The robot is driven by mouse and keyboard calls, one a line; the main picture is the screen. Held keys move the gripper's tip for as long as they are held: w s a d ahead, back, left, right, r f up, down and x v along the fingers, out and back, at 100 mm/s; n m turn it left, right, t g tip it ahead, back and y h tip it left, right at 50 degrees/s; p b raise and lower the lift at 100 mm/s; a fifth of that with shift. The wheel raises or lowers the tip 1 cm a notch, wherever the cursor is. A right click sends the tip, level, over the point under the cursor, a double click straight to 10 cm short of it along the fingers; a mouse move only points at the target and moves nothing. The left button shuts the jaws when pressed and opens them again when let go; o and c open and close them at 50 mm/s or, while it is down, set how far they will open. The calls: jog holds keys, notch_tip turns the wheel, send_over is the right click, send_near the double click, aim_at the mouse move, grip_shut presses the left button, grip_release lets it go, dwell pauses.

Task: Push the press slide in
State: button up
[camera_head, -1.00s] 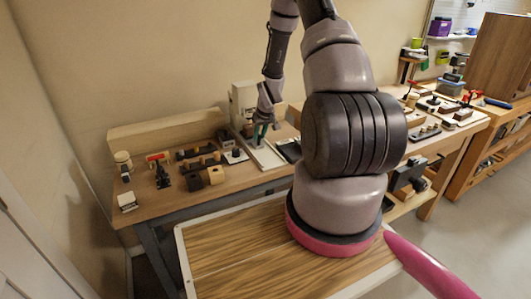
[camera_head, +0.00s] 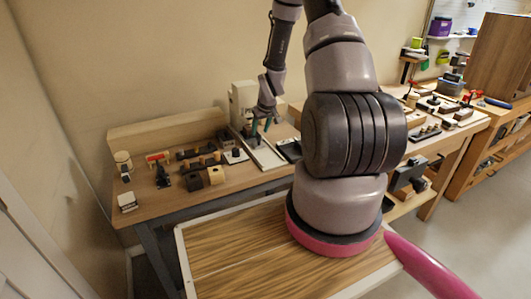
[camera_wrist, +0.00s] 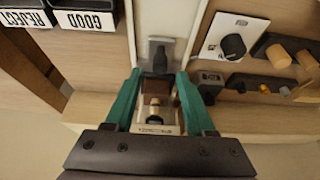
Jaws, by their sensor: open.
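The press is a pale upright machine (camera_head: 244,102) at the back of the bench, with a long light base (camera_head: 266,157) running forward. In the wrist view, its light channel (camera_wrist: 160,15) runs up the middle. A metal slide-like piece (camera_wrist: 157,128) with a brass cylinder and a dark brown block shows in line with that channel, between my fingers. I cannot tell for sure which part is the slide. My gripper (camera_head: 261,125) is open over the press base, its teal fingers (camera_wrist: 158,80) spread on either side of these parts. Contact cannot be told.
Black bins labelled GOOD and REJECT (camera_wrist: 85,20) stand beside the channel. A white card with a black knob (camera_wrist: 232,45) and several wooden pegs lie on the other side. More fixtures (camera_head: 195,165) crowd the bench to the left of the press.

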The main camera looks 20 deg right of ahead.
jog(key=v, duration=0.3)
jog(key=shift+s+r, duration=0.15)
jog(key=shift+r, duration=0.25)
dwell(0.3)
